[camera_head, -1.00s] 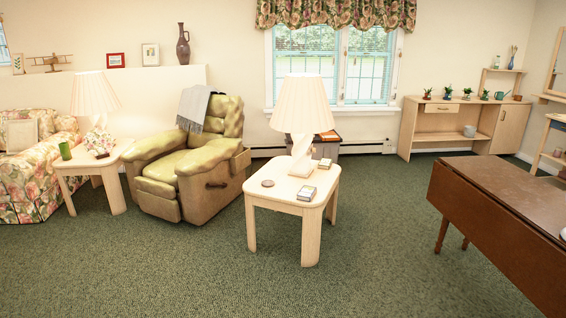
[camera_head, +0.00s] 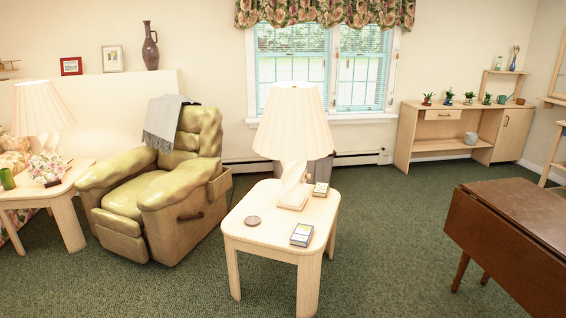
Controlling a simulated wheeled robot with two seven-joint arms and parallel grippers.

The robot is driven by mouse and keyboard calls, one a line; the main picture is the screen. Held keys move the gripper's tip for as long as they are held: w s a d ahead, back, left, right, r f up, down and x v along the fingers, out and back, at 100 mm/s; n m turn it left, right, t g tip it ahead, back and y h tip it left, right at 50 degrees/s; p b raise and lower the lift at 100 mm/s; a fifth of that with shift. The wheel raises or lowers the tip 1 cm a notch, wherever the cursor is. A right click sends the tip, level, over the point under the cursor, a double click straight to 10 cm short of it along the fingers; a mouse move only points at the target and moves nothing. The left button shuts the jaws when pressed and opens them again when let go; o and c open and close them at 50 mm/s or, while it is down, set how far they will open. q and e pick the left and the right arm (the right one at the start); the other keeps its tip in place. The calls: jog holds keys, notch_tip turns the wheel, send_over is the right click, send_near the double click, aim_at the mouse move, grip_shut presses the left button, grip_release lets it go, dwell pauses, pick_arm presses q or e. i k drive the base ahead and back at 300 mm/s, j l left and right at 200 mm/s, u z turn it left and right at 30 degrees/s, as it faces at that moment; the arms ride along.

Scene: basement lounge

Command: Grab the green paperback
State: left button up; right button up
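I cannot make out a green paperback for certain. Two small flat book-like or box-like items lie on the pale side table (camera_head: 262,232) in the middle. One small item (camera_head: 302,235) with a dark, coloured top is near the front edge. The other small item (camera_head: 321,189) is by the lamp's right side. Both are too small to read. A green cup-like object (camera_head: 7,179) stands on the left side table (camera_head: 22,192). Neither of my grippers is in view.
A white-shaded lamp (camera_head: 293,125) and a round coaster (camera_head: 253,221) stand on the middle table. A green recliner (camera_head: 140,190) is to its left. A brown drop-leaf table (camera_head: 510,235) is at right. Green carpet lies open between them.

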aim_at(321, 190)
jog(key=i+j+z, duration=0.15)
jog(key=i+z, duration=0.3)
jog(key=i+j+z, duration=0.3)
jog(key=i+z, duration=0.15)
jog(key=i+j+z, duration=0.75)
jog(key=j+z, duration=0.15)
jog(key=j, duration=0.15)
jog(key=i+j+z, duration=0.2)
jog(key=j+z, duration=0.25)
jog(key=j, duration=0.2)
